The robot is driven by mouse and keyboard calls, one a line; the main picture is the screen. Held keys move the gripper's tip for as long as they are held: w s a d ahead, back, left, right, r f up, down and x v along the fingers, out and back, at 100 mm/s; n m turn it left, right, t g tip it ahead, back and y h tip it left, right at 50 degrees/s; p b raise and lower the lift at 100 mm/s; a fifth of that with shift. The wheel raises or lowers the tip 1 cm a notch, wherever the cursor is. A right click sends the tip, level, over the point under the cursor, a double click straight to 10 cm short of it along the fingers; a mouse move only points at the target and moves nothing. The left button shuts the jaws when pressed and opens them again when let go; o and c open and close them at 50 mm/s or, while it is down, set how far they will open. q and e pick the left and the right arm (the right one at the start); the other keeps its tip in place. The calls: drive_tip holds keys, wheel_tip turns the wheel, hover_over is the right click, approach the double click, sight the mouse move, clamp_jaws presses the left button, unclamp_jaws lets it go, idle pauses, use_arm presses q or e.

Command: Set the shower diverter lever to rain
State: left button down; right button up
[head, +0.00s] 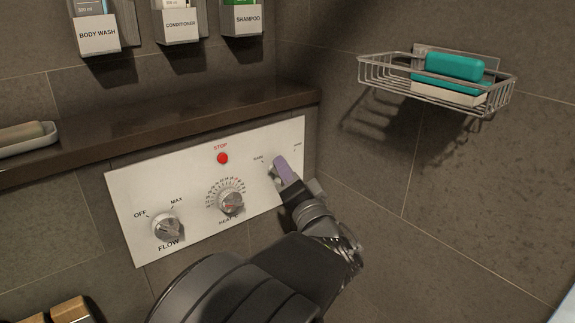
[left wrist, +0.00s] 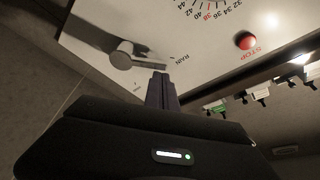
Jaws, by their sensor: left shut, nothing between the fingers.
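The diverter lever (left wrist: 146,62) is a metal bar on a round hub on the white control panel (left wrist: 95,25). In the left wrist view its free end points roughly towards the RAIN label (left wrist: 182,58). In the head view the diverter (head: 272,171) is partly hidden behind my left gripper (head: 283,170). The second diverter label (head: 297,148) is too small to read. My left gripper is shut and empty, with its fingertips (left wrist: 160,78) close by the lever's free end. I cannot tell whether they touch it. My right gripper is not in view.
The panel also carries a red STOP button (head: 222,158), a HEAT dial (head: 231,202) and a FLOW knob (head: 167,226). A dark ledge (head: 200,117) juts out above it. A wire basket (head: 436,84) with a teal bar hangs on the right wall. Dispensers (head: 180,22) hang above the ledge.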

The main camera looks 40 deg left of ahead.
use_arm(q)
drive_tip(key=shift+s+f, duration=0.1)
drive_tip(key=shift+s, duration=0.1)
idle(0.5)
